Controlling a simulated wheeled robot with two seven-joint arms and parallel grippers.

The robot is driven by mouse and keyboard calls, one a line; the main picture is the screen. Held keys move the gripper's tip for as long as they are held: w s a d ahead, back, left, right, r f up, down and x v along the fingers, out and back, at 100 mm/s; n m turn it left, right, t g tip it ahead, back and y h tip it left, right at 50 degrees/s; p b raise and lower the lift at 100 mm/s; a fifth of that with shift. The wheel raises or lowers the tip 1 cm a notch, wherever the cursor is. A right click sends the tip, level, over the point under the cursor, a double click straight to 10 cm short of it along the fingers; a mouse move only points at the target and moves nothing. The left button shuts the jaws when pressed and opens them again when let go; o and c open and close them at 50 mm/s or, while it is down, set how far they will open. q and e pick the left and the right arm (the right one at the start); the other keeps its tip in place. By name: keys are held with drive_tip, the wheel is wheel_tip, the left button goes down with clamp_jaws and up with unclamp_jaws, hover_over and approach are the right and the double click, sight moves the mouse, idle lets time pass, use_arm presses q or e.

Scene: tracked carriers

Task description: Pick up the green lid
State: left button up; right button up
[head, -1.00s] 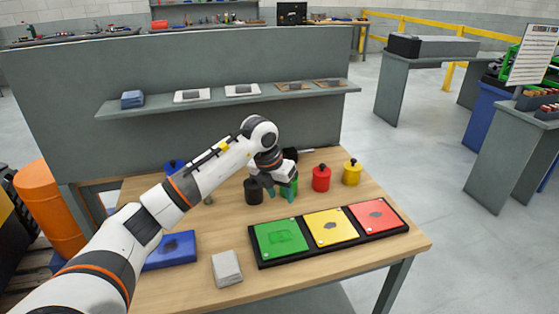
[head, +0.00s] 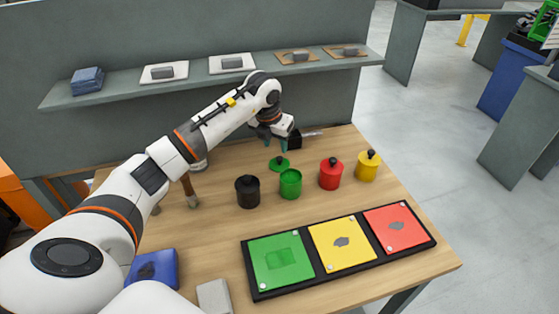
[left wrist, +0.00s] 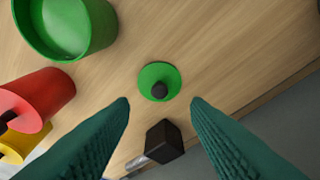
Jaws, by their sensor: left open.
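The green lid (head: 279,164), a flat disc with a black knob, lies on the wooden table just behind the open green pot (head: 290,186). In the left wrist view the lid (left wrist: 153,76) lies ahead of the fingertips, its knob near the line midway between them. The green pot (left wrist: 66,28) shows there at upper left. My left gripper (head: 275,143) is open and empty, above the table near the lid and apart from it; its fingers (left wrist: 160,105) frame the wrist view. My right gripper is not in view.
A black block (left wrist: 165,142) on a metal rod lies close to my fingers. A tray (head: 259,296) with three coloured plates lies in front. A grey panel (head: 330,100) stands behind.

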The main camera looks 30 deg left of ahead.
sight(279, 158)
use_arm(q)
drive_tip(key=p+x, duration=0.1)
drive_tip(key=x, duration=0.5)
drive_tip(key=shift+w+f, duration=0.15)
drive_tip(key=shift+f, duration=0.2)
drive_tip(key=shift+c, duration=0.2)
clamp_jaws()
